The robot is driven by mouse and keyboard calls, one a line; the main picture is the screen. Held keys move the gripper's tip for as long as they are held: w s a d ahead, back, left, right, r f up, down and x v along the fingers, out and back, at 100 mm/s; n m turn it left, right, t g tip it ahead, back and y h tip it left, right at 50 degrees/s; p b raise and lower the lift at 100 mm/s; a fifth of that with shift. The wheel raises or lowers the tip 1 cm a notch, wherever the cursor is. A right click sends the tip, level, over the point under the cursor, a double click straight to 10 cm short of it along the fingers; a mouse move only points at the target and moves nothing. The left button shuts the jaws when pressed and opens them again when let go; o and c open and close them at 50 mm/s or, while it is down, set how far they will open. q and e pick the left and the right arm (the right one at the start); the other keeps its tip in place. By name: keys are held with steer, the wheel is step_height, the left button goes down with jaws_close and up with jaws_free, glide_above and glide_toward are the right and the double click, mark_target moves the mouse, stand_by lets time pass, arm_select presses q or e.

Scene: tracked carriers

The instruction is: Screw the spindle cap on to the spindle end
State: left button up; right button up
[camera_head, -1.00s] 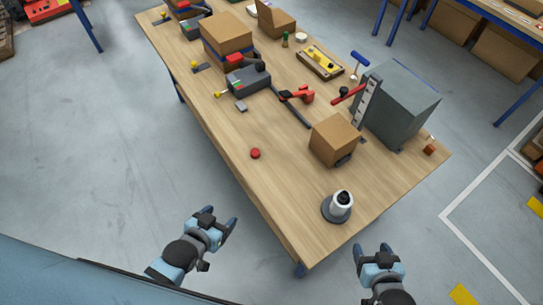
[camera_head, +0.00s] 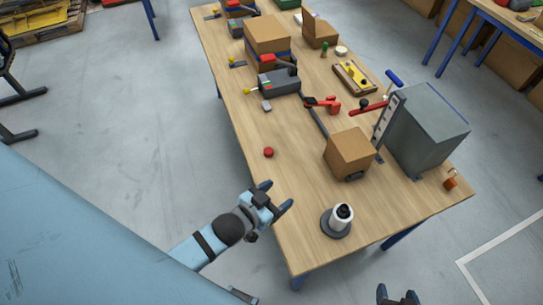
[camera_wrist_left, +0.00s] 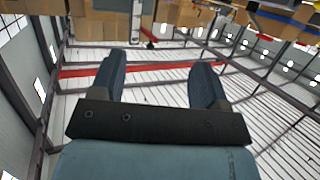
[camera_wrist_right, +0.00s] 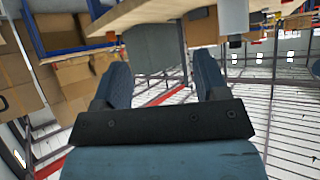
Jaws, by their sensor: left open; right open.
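A small round red cap (camera_head: 268,152), which looks like the spindle cap, lies on the wooden table near its left edge. A white upright cylinder with a dark top and a dark round base (camera_head: 338,220), which looks like the spindle, stands near the table's front corner. My left gripper (camera_head: 277,196) is open and empty. In the head view it overlaps the table's left edge, between the red cap and the cylinder. My right gripper (camera_head: 397,294) is open and partly cut off at the bottom of the head view, apart from the table.
A cardboard box (camera_head: 349,154) and a large grey cabinet (camera_head: 427,128) stand behind the cylinder. A grey device (camera_head: 279,83), a red-handled tool (camera_head: 323,104) and a yellow level (camera_head: 354,77) lie farther back. Table surface around the red cap is clear.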

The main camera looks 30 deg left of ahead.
arm_select(q)
steer(key=w+d+r+m+h+b, duration=0.6)
steer(key=w+d+r+m+h, duration=0.2)
steer(key=d+h, duration=0.25)
steer(key=m+g+y+b, duration=0.9)
steer(key=g+y+b, duration=0.5)
steer(key=y+b, duration=0.15)
glide_above(269, 151)
step_height(269, 151, down, 10)
step_height(269, 151, down, 14)
steer(key=shift+r+b, duration=0.15)
steer(key=shift+b, duration=0.45)
steer(key=c, duration=1)
arm_select(e)
step_height(269, 151, down, 18)
steer(key=w+a, duration=0.1)
steer(key=a, duration=0.1)
steer(key=shift+a+y, duration=0.15)
steer(key=shift+y, duration=0.25)
